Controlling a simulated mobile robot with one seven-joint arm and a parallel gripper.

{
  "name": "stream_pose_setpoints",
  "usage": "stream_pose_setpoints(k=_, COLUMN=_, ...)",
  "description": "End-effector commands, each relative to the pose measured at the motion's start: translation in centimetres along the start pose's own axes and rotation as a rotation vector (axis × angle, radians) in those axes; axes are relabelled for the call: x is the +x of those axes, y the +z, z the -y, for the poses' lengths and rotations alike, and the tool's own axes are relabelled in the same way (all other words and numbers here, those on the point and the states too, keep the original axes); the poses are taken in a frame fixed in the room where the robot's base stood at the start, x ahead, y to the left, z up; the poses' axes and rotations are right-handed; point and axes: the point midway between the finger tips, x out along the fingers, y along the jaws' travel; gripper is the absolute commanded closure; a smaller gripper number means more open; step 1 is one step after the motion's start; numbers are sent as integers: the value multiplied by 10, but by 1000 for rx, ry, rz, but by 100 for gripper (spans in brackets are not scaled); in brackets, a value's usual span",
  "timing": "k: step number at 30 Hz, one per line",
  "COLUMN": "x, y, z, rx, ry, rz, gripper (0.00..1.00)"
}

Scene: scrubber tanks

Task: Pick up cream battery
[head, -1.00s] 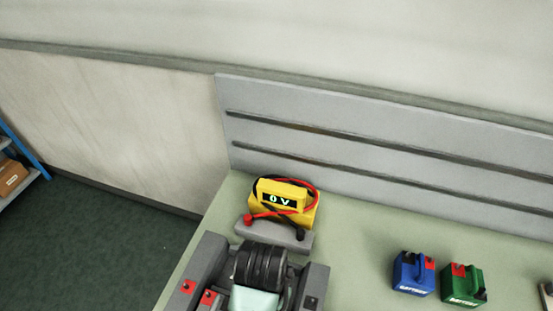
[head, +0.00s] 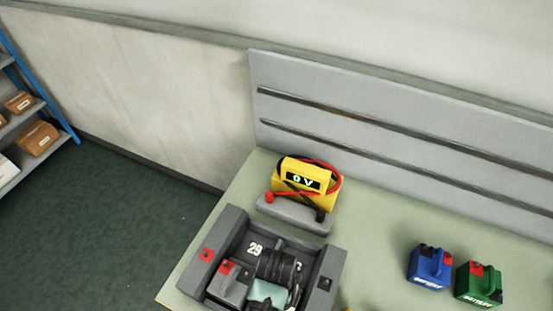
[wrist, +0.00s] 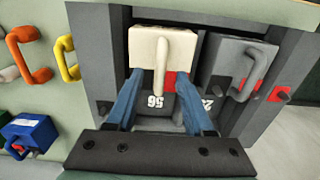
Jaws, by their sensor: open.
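The cream battery (wrist: 148,45), with an arched handle on its face, sits in a grey holder (wrist: 115,45) in the wrist view. My gripper (wrist: 160,76) is open, with one blue finger at each side of the battery's near part. I cannot tell whether the fingers touch it. In the head view my dark wrist and arm are over the grey holder (head: 329,275), and I cannot make out the cream battery there.
A grey battery (wrist: 229,60) sits close to the right in the same holder. A yellow meter (head: 308,190) reading 0 V stands behind the holder. Blue (head: 428,268) and green (head: 480,285) batteries stand to the right on the green bench. Shelves (head: 40,110) are at far left.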

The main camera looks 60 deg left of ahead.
Motion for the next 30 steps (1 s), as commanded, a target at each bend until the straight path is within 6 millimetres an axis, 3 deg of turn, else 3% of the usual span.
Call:
stream_pose_setpoints(k=10, x=7, y=0, z=0, rx=-1, ry=-1, rz=-1, gripper=48)
stream_pose_setpoints(k=19, x=7, y=0, z=0, rx=-1, ry=0, rz=-1, gripper=100)
stream_pose_setpoints(k=30, x=7, y=0, z=0, rx=-1, ry=0, rz=0, gripper=100)
